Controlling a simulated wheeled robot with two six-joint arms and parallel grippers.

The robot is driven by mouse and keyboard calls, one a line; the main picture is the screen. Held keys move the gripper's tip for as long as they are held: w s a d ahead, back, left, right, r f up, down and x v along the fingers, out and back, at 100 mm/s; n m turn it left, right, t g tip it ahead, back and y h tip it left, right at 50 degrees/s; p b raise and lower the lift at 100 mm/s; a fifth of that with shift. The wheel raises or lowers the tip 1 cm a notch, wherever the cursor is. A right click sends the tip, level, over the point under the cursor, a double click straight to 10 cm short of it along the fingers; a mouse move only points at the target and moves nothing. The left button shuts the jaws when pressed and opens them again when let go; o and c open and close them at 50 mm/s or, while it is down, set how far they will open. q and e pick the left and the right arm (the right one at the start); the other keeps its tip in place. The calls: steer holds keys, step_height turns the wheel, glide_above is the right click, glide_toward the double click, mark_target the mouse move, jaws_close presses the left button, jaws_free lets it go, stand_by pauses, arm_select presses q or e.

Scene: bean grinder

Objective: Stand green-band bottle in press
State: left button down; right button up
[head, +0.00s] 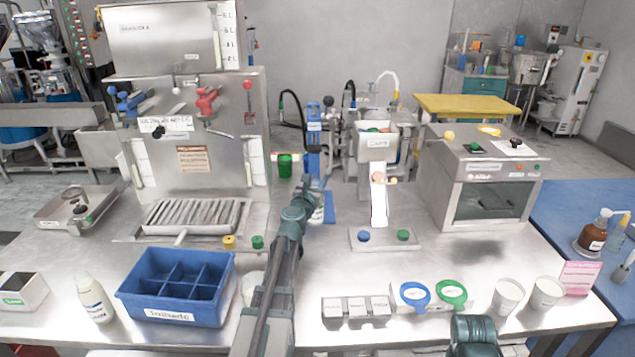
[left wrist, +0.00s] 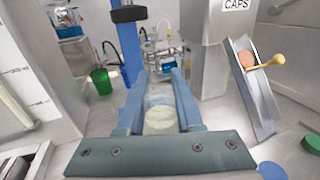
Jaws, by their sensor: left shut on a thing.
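My left gripper (head: 313,190) is shut on a translucent bottle (left wrist: 160,118), which sits between the fingers in the left wrist view. In the head view the bottle (head: 318,214) is mostly hidden behind the gripper; no green band can be made out. The press has a blue column (head: 313,150), which also shows just beyond the bottle in the left wrist view (left wrist: 130,48), with a black ring near its top. The bottle is in front of the column, low near the press's blue base (head: 330,212); I cannot tell whether it touches it.
A caps dispenser with a sloping chute (head: 378,200) stands close on the right. A green cup (head: 285,166) is behind left. A large steel filling machine (head: 205,165) and a blue divided crate (head: 178,306) are left. White cups (head: 508,297) stand front right.

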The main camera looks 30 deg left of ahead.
arm_select(q)
steer(key=shift+w+a, duration=0.2)
steer(key=w+a, duration=0.1)
steer(key=w, duration=0.1)
steer(key=w+a+f+b, duration=0.1)
steer(key=w+a, duration=0.1)
steer(key=w, duration=0.1)
steer(key=w+a, duration=0.1)
steer(key=w, duration=0.2)
steer(key=shift+a+f, duration=0.25)
steer(key=shift+a, duration=0.15)
stand_by(0.5)
steer(key=shift+w+a+r, duration=0.1)
stand_by(0.4)
steer(key=shift+b, duration=0.3)
stand_by(0.5)
stand_by(0.5)
steer(key=c, duration=0.5)
jaws_free()
